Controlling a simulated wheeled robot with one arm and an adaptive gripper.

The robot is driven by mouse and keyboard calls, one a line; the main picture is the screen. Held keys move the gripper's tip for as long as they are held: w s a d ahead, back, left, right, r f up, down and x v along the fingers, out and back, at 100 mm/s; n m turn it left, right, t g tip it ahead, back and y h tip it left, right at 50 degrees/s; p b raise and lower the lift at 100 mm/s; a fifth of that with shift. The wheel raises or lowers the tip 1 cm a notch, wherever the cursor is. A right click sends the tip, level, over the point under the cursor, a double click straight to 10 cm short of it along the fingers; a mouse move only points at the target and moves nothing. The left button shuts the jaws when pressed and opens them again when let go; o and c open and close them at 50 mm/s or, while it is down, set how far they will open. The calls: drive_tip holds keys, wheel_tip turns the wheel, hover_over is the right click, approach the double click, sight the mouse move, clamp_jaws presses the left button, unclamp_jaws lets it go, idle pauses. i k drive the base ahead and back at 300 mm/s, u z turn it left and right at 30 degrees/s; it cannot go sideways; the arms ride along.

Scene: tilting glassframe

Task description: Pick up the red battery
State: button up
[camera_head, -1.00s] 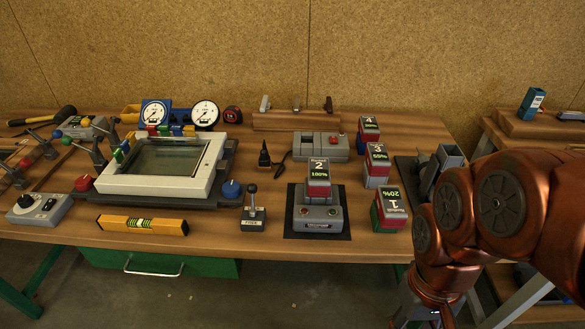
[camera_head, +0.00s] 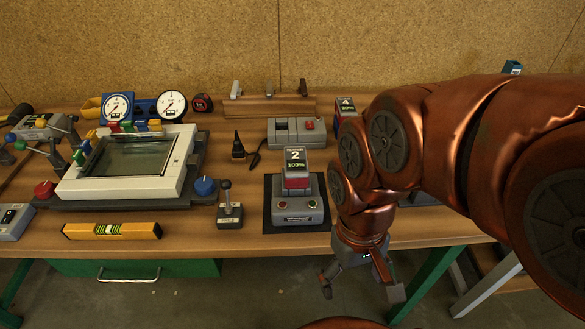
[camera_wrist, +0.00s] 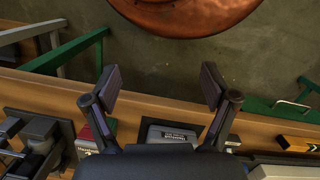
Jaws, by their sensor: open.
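A red battery marked 2 and 100% (camera_head: 296,172) stands upright in the grey charger dock (camera_head: 297,206) on the bench, just left of my arm. Another red battery, marked 4 (camera_head: 345,106), stands further back, partly behind my arm. In the wrist view, a red block with a grey label (camera_wrist: 92,134) shows beside the left finger, partly cut off by the gripper. My gripper (camera_head: 361,286) is open and empty, pointing down in front of the bench's front edge. In the wrist view, its fingers (camera_wrist: 160,88) are wide apart with floor and bench edge between them.
A framed glass panel (camera_head: 130,168), a joystick (camera_head: 229,210) and a yellow level (camera_head: 112,231) lie left of the dock. A grey box with a red button (camera_head: 297,131) is behind it. Green bench legs and a drawer (camera_head: 130,268) are below. My arm hides the right side.

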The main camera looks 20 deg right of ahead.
sight(295, 167)
drive_tip(key=u, duration=2.55)
drive_tip(key=i, duration=1.65)
drive_tip(key=z, duration=3)
